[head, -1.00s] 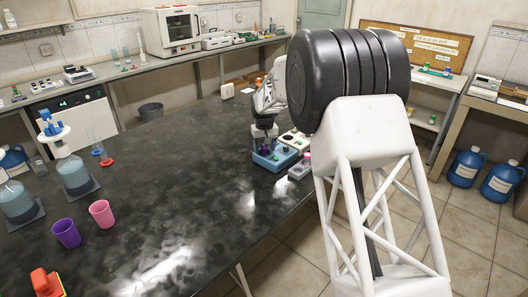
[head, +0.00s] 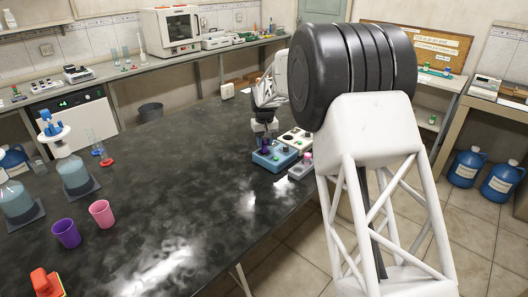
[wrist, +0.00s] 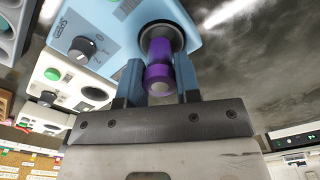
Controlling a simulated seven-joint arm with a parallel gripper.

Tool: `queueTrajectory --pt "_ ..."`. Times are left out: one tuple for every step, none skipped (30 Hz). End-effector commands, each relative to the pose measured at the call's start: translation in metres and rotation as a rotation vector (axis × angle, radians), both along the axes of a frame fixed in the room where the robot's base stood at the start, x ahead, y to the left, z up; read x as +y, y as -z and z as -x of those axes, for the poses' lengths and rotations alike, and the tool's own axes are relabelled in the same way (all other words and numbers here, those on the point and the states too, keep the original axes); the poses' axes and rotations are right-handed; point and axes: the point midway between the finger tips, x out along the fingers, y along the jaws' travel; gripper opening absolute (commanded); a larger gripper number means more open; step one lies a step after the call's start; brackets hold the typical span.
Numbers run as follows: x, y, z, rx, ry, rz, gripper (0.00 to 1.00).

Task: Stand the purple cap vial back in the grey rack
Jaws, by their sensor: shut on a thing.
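The purple cap vial (wrist: 160,78) is between the two blue fingertips of my gripper (wrist: 160,82) in the wrist view. My gripper is shut on it. The vial's far end lies at the dark round cup of the blue device (wrist: 115,20); I cannot tell whether it is inside the cup or just above it. In the head view my gripper (head: 265,143) is over the blue device (head: 273,158), and the vial is a small purple spot there. The grey rack (head: 297,174) stands just right of the device, with a pink-capped vial (head: 308,157) in it.
A cream device (head: 299,138) with a dark round opening stands close behind the blue one. The bench edge runs close to the rack's right. Purple (head: 66,233) and pink (head: 101,213) cups stand far left. The middle of the dark bench is clear.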

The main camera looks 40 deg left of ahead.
Motion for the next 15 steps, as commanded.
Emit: queueTrajectory --pt "0.0 -0.004 0.0 0.0 0.0 -0.001 0.13" --pt "0.0 -0.005 0.0 0.0 0.0 -0.001 0.13" --pt "0.0 -0.007 0.0 0.0 0.0 -0.001 0.13" --pt "0.0 -0.009 0.0 0.0 0.0 -0.001 0.13" --pt "0.0 -0.01 0.0 0.0 0.0 -0.001 0.13" --pt "0.0 -0.012 0.0 0.0 0.0 -0.001 0.13" --pt "0.0 -0.013 0.0 0.0 0.0 -0.001 0.13" --pt "0.0 -0.013 0.0 0.0 0.0 -0.001 0.13" --pt "0.0 -0.014 0.0 0.0 0.0 -0.001 0.13" --pt "0.0 -0.014 0.0 0.0 0.0 0.0 0.13" --pt "0.0 -0.014 0.0 0.0 0.0 0.0 0.13" --pt "0.0 -0.014 0.0 0.0 0.0 0.0 0.13" --pt "0.0 -0.015 0.0 0.0 0.0 0.0 0.13" --pt "0.0 -0.015 0.0 0.0 0.0 0.0 0.13" --pt "0.0 -0.015 0.0 0.0 0.0 0.0 0.13"
